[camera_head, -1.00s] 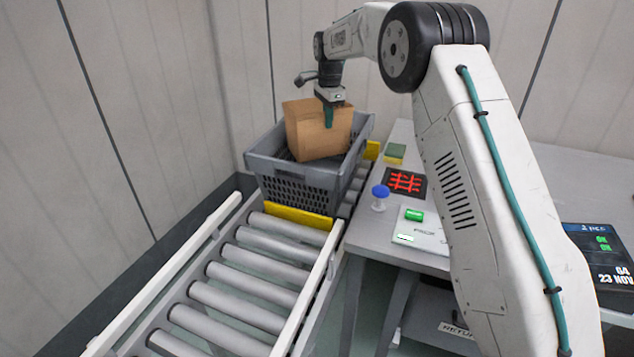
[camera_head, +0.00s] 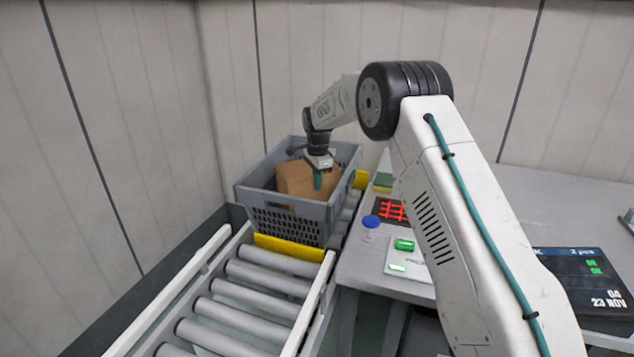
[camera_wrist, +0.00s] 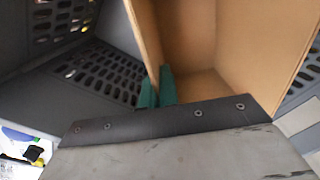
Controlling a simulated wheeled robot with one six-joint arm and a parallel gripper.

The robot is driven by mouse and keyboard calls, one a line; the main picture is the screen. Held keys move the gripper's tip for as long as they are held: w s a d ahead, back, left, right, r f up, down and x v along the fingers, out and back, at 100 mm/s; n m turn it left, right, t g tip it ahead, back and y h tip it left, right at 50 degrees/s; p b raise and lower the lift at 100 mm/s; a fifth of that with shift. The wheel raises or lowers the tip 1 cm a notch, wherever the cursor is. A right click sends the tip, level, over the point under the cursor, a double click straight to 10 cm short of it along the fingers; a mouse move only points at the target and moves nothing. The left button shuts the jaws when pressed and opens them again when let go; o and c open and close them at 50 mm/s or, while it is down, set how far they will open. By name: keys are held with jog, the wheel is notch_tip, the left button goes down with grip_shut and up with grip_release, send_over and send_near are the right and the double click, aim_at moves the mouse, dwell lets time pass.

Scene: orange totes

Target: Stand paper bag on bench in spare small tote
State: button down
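The brown paper bag (camera_head: 295,181) is inside the grey tote (camera_head: 260,197), roughly upright, with its upper part above the tote's near rim. My gripper (camera_head: 317,181) is over the tote, its teal fingers on the bag's right side. In the wrist view, the fingers (camera_wrist: 158,88) are closed on one wall of the open-topped bag (camera_wrist: 200,80), and its empty inside shows. The slotted tote wall (camera_wrist: 100,70) is beside the bag. The bag's base is hidden, so I cannot tell whether it touches the tote floor.
The tote stands on a roller conveyor (camera_head: 246,305) with yellow stops (camera_head: 290,247). The bench (camera_head: 360,262) to the right holds a blue-topped button (camera_head: 371,222), a red-lit pad (camera_head: 391,210), a green-lit panel (camera_head: 405,260) and a dark display (camera_head: 580,280). Wall panels stand close behind.

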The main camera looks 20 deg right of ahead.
jog(key=shift+f, duration=0.1)
jog(key=shift+f, duration=0.5)
jog(key=c, duration=1.7)
grip_release()
jog(key=r, duration=1.3)
jog(key=shift+s+r, duration=0.15)
jog(key=shift+s, duration=0.1)
